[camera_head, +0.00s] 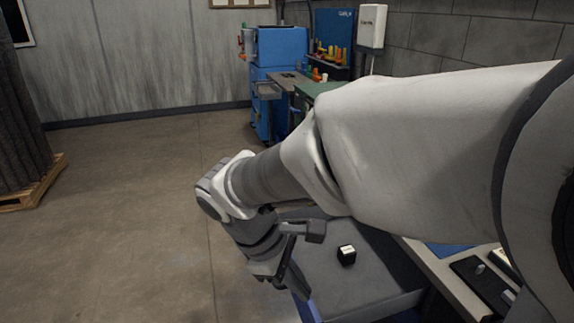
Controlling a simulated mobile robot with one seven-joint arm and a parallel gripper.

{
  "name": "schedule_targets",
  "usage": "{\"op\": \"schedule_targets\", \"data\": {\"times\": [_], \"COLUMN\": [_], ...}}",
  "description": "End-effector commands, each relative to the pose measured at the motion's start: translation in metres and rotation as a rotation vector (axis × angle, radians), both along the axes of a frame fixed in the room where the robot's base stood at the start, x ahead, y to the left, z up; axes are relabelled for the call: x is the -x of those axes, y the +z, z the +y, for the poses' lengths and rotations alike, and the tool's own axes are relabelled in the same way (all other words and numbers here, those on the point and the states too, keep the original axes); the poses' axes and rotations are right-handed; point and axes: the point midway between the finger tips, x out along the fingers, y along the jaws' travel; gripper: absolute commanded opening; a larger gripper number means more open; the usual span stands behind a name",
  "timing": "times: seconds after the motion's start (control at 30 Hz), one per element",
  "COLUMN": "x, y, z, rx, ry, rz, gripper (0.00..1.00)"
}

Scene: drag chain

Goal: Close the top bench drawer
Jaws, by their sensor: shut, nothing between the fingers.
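The top bench drawer (345,289) is pulled out from the bench (428,262) and shows as a grey tray at the lower middle. A small dark cube with a white top (346,256) lies in it. My gripper (298,285) is shut and empty, pointing down by the drawer's left, outer end. I cannot tell whether it touches the drawer front. My arm covers the drawer's far part and much of the bench, and the drawer's near part runs out of the picture.
A dark tray with small parts (482,285) lies on the bench top at the right. A blue tool cabinet (282,48) and a green-topped table (310,88) stand at the back. A wooden pallet (35,185) is at the far left. The floor (120,230) between is clear.

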Motion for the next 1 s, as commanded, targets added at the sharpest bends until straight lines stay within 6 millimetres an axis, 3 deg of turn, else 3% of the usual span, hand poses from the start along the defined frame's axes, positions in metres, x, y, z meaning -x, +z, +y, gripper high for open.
{"op": "schedule_targets", "data": {"times": [0.03,0.2,0.33,0.5,0.67,1.0], "x": [-0.002,-0.006,-0.006,-0.005,-0.007,-0.019], "y": [-0.026,-0.074,-0.100,-0.115,-0.125,-0.174], "z": [0.015,0.054,0.077,0.091,0.085,0.039], "rx": [0.055,0.227,0.326,0.390,0.401,0.398], "ry": [0.084,0.325,0.458,0.539,0.549,0.545], "rz": [0.040,0.138,0.187,0.215,0.219,0.219], "gripper": [0.00,0.00,0.00,0.00,0.00,0.00]}}
